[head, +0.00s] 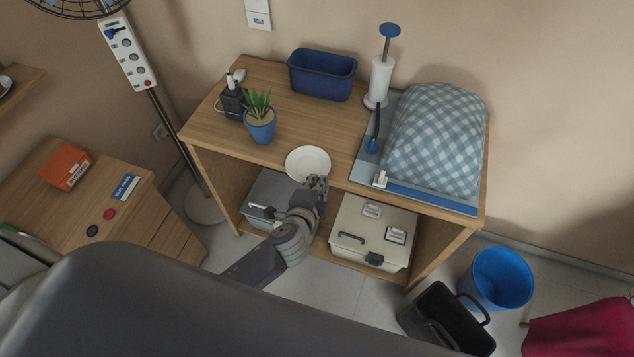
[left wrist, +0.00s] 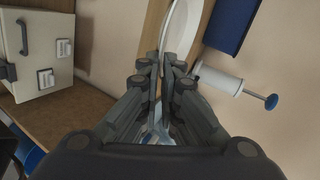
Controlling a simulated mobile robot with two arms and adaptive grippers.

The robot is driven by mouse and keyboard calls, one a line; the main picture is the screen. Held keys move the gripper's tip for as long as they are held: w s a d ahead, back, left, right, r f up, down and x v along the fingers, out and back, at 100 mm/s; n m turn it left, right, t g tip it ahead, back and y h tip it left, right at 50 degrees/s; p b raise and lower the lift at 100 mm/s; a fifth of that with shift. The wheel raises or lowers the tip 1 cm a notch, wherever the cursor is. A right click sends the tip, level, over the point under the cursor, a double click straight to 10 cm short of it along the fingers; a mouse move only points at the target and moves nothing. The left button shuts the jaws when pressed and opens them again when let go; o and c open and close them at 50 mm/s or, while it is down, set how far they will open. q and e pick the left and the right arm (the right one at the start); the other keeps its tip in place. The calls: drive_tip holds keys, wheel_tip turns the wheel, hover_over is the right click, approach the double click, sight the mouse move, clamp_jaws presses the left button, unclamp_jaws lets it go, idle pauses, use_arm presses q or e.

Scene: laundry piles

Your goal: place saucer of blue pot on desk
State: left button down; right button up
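The white saucer (head: 307,160) is at the front edge of the desk (head: 213,133), right of the blue pot (head: 261,131). The blue pot holds a green plant and stands on the desk, apart from the saucer. My left gripper (head: 317,184) is at the saucer's near rim. In the left wrist view the fingers (left wrist: 165,62) are close together, with the rim of the saucer (left wrist: 180,28) between their tips. Whether the saucer touches the desk top is hard to tell. My right gripper is not in view.
A black charger (head: 233,102) is behind the pot. A white box (head: 374,232) is on the shelf below.

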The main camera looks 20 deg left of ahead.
use_arm(q)
drive_tip(key=c, duration=2.3)
unclamp_jaws()
drive_tip(key=shift+f, duration=0.2)
drive_tip(key=o, duration=0.5)
drive_tip(key=shift+r, duration=0.1)
drive_tip(key=b+v, duration=0.1)
drive_tip(key=v, duration=1.1)
drive_tip(key=shift+r, duration=0.2)
